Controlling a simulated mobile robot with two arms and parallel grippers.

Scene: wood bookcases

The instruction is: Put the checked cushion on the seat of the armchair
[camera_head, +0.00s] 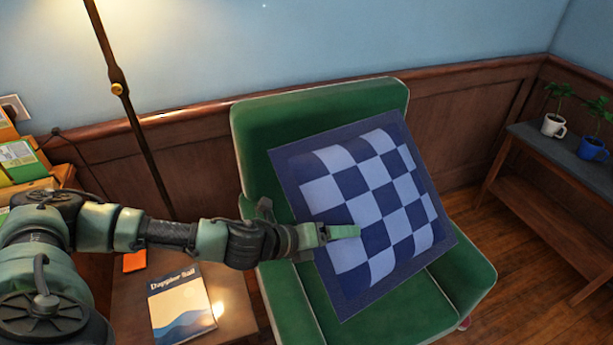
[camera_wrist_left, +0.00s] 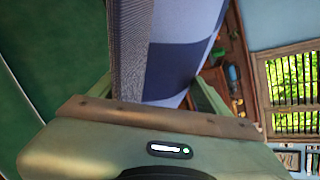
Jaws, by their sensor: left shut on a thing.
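The blue checked cushion (camera_head: 372,208) is tilted in front of the green armchair (camera_head: 318,108). It covers much of the backrest and the seat (camera_head: 297,305). Whether its lower edge touches the seat cannot be told. My left gripper (camera_head: 335,233) is shut on the cushion's left edge, with one finger across its checked face. In the left wrist view the cushion (camera_wrist_left: 180,55) stands between the fingers of my left gripper (camera_wrist_left: 155,90), with the green chair at the left. My right gripper is in neither view.
A small wooden table with a book (camera_head: 181,303) and an orange item (camera_head: 134,261) stands left of the chair, below my left arm. A floor lamp (camera_head: 125,95) rises behind it. A shelf (camera_head: 560,150) with potted plants in mugs stands at the right.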

